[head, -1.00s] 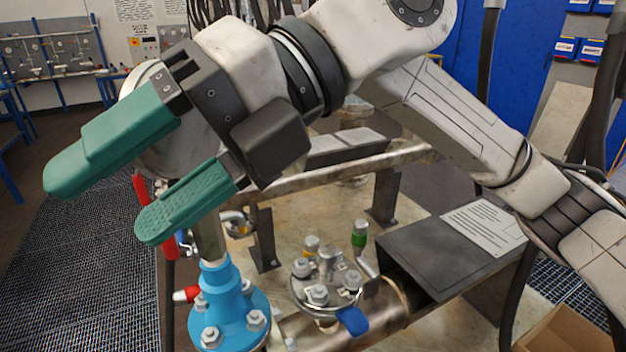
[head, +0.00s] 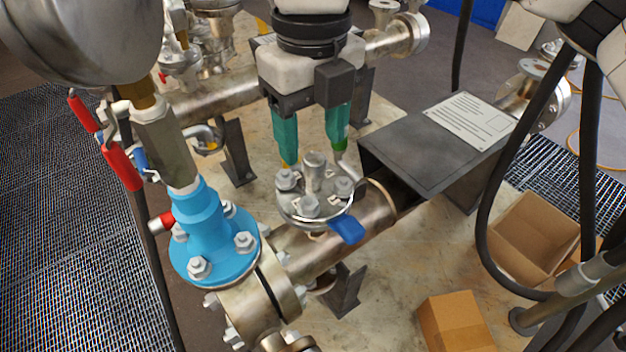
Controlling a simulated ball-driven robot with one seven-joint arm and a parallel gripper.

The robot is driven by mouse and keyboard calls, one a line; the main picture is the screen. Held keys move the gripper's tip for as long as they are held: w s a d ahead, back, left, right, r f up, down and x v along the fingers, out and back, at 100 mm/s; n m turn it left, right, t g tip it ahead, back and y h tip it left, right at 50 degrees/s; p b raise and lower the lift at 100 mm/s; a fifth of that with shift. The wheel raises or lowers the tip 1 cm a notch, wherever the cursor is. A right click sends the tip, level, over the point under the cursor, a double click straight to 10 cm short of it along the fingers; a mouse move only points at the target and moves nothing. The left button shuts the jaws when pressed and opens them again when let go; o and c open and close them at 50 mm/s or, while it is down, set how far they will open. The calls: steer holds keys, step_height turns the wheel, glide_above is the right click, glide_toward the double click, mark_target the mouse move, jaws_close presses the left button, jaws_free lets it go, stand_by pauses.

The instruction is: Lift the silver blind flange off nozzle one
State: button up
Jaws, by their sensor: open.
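The silver blind flange (head: 326,207) is a round, shiny disc with several bolts and a raised central post (head: 315,172). It lies flat on a nozzle on the silver pipe, at the middle of the head view. My gripper (head: 313,155) points straight down with its two green fingers apart and nothing between them. In the picture the fingertips are just above the flange's far side, one to each side of the post. Their exact depth over the flange cannot be told. A blue tab (head: 347,229) sticks out at the flange's near right edge.
A blue flanged fitting (head: 212,240) with a large gauge stands close on the left, beside red-handled valves (head: 119,166). A dark box with a white label plate (head: 470,120) is on the right. Cardboard boxes (head: 455,325) lie at the lower right. Hoses hang on the right.

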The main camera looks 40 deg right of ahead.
mark_target(314, 158)
steer(key=shift+d+f+p, duration=0.1)
steer(key=shift+f+p, duration=0.6)
steer(key=shift+f, duration=1.95)
steer(key=shift+c, duration=0.3)
jaws_close()
